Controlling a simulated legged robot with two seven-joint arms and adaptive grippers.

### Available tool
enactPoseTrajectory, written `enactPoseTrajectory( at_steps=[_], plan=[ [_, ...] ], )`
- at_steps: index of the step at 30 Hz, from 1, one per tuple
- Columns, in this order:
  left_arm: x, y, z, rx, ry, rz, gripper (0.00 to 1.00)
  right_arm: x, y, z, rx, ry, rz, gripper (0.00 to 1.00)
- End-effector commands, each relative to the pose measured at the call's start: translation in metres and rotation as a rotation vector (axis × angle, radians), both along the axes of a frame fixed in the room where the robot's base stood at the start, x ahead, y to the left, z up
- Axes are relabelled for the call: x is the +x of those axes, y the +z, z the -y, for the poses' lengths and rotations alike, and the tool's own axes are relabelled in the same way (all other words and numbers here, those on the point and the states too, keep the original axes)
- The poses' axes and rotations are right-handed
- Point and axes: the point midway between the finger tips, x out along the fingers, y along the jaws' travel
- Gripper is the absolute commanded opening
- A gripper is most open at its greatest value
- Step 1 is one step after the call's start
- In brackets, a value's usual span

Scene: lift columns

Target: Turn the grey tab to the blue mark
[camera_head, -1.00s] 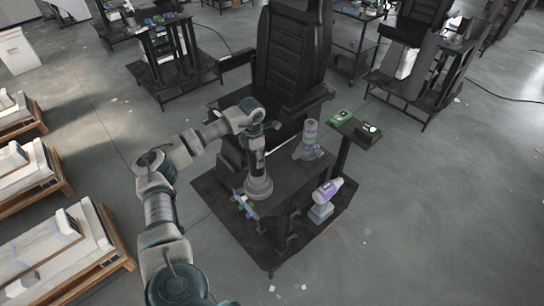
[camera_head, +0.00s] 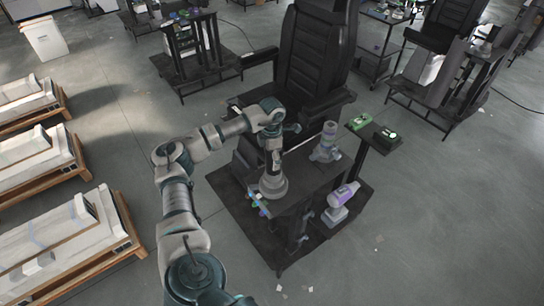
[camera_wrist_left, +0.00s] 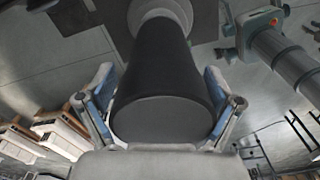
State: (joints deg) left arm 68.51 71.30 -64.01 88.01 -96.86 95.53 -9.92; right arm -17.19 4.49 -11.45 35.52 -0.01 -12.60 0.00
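My left arm comes in from the left, and its hand end, my left gripper (camera_head: 274,157), hangs over the left part of the dark workbench (camera_head: 314,184). Small coloured pieces, partly blue (camera_head: 262,205), show at the bench's left edge; they are too small to tell a grey tab or a blue mark. In the left wrist view, the two fingers (camera_wrist_left: 160,85) with blue pads stand wide apart. A thick black cylinder (camera_wrist_left: 162,65) shows between them; I cannot tell whether they touch it. My right gripper is not seen.
A small side shelf (camera_head: 378,136) holds green items. A black chair (camera_head: 315,50) stands behind.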

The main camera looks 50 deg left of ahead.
Motion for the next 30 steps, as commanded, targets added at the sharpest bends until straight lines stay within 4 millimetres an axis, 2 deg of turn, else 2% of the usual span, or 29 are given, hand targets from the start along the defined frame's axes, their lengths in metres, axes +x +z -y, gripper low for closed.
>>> enactPoseTrajectory(
  at_steps=[10, 14, 24, 30],
  plan=[
    [0.001, 0.005, 0.0, 0.002, 0.002, 0.008, 0.9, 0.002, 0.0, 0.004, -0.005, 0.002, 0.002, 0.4],
    [0.002, 0.015, 0.001, 0.002, 0.003, 0.011, 0.9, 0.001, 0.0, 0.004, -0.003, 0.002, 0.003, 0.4],
    [0.003, 0.086, -0.001, 0.0, 0.003, 0.01, 0.9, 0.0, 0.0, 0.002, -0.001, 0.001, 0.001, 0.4],
    [0.003, 0.115, -0.002, 0.0, 0.003, 0.008, 0.9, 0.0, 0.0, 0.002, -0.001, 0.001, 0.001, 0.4]
  ],
)
